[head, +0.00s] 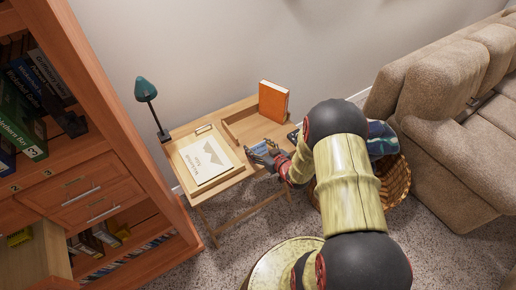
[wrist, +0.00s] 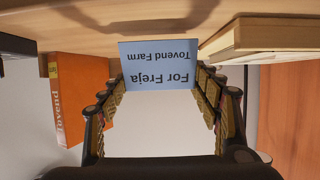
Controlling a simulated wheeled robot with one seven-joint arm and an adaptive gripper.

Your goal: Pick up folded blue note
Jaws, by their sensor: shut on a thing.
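The folded blue note (wrist: 158,66) is a light blue card with upside-down dark writing, "For Freja" and "Tovend Farm", in the wrist view. It sits between the two finger pads of my gripper (wrist: 160,84), which is shut on it. In the head view my gripper (head: 262,151) is over the right part of the small wooden desk (head: 232,181). The note is too small there to make out clearly. In the wrist view the desk surface (wrist: 85,30) runs along the top, close to the note; I cannot tell whether they touch.
An orange book (head: 273,101) stands at the desk's back; it also shows in the wrist view (wrist: 82,95). A pale printed pad (head: 206,158) and a green lamp (head: 146,92) are to the left. A wicker basket (head: 397,188) and sofa (head: 443,85) are right, a bookcase (head: 105,150) left.

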